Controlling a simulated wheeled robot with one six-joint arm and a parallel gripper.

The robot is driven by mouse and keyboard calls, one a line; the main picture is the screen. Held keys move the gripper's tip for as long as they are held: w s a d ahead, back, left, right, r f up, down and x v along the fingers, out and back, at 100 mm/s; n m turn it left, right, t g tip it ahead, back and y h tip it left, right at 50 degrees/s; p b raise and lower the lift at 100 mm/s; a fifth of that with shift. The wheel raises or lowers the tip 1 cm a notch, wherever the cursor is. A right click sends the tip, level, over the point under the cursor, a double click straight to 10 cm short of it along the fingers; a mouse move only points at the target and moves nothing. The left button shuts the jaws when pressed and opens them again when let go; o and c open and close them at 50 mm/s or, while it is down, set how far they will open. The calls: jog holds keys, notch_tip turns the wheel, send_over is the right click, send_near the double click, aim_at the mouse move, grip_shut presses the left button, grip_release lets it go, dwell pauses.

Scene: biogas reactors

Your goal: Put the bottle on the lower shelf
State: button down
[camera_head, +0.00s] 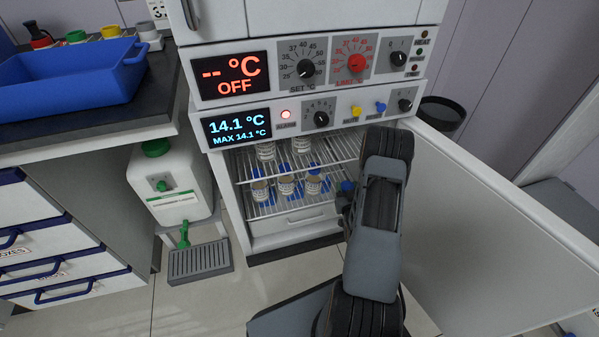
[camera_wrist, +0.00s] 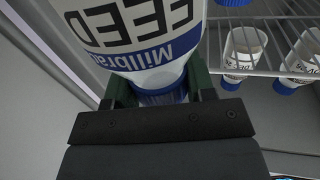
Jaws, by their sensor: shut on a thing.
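My gripper (camera_wrist: 160,94) is shut on the blue-capped end of a white bottle (camera_wrist: 150,40) in the wrist view. Its label reads "FEED" and "Millbra…", upside down in that view. In the head view my gripper (camera_head: 346,198) is mostly hidden by my arm, at the right side of the open fridge's front. The bottle's body cannot be made out there. The lower wire shelf (camera_head: 290,207) holds several small white pots with blue parts, mostly on its left and middle. The upper wire shelf (camera_head: 335,151) holds two pots.
The fridge door (camera_head: 490,230) stands open to the right, close beside my arm. A drawer front (camera_head: 305,219) is below the lower shelf. A white canister (camera_head: 172,185) stands to the left. A blue tray (camera_head: 65,80) lies on the left counter.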

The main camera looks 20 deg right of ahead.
jog(key=f+b+x, duration=0.1)
jog(key=b+x, duration=0.5)
jog(key=x, duration=1.2)
jog(key=shift+f+b, duration=0.3)
jog(key=shift+f, duration=0.05)
jog(key=shift+a, duration=0.1)
jog(key=shift+c, duration=2.4)
grip_release()
jog(key=shift+f, duration=0.2)
jog(key=p+v, duration=0.4)
jog(key=v, duration=0.8)
jog(key=shift+r+p, duration=0.15)
jog(key=shift+p, duration=0.15)
